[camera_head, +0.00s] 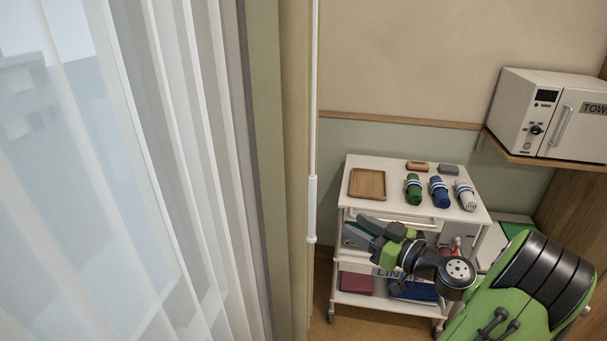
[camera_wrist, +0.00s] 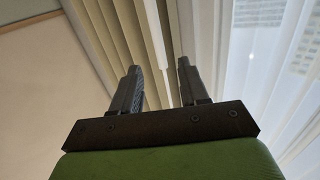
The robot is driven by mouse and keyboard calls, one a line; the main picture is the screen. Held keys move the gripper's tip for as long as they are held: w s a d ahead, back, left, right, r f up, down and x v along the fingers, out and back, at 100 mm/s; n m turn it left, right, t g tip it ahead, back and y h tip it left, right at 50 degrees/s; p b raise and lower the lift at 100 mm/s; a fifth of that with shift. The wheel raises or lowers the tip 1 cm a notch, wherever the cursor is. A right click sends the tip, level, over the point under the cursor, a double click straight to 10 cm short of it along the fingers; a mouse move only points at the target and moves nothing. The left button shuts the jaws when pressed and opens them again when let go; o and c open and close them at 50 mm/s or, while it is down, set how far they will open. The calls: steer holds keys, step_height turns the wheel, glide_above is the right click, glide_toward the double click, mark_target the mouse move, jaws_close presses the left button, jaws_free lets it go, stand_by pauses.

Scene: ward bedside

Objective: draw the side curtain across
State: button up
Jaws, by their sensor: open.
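The side curtain (camera_head: 294,150) is a beige-olive cloth hanging in a narrow gathered strip beside the window. A thin white rod (camera_head: 312,200) with a thicker lower part hangs upright along its right edge. My gripper (camera_head: 360,231) is open and empty to the right of the rod's lower end, its fingers pointing left towards it. In the wrist view my gripper (camera_wrist: 158,68) shows both fingers apart, with the beige curtain folds (camera_wrist: 128,35) beyond the left finger. A pale strip, perhaps the rod, shows between the fingers; I see no contact.
A white sheer curtain (camera_head: 165,170) covers the window at left. A white trolley (camera_head: 388,206) stands behind my gripper, carrying a wooden tray (camera_head: 367,184) and rolled towels (camera_head: 439,191). A white towel cabinet (camera_head: 545,115) sits on a wall shelf at right.

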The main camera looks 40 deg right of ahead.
mark_target(315, 198)
steer(key=w+p, duration=0.1)
steer(key=w, duration=0.3)
steer(key=w+p, duration=0.2)
steer(key=w, duration=0.3)
steer(key=w+r+p, duration=0.1)
steer(key=w, duration=0.4)
steer(key=shift+w+a, duration=0.15)
steer(key=shift+a, duration=0.25)
steer(key=shift+w+f, duration=0.2)
steer(key=shift+w, duration=0.25)
steer(key=shift+s, duration=0.1)
jaws_close()
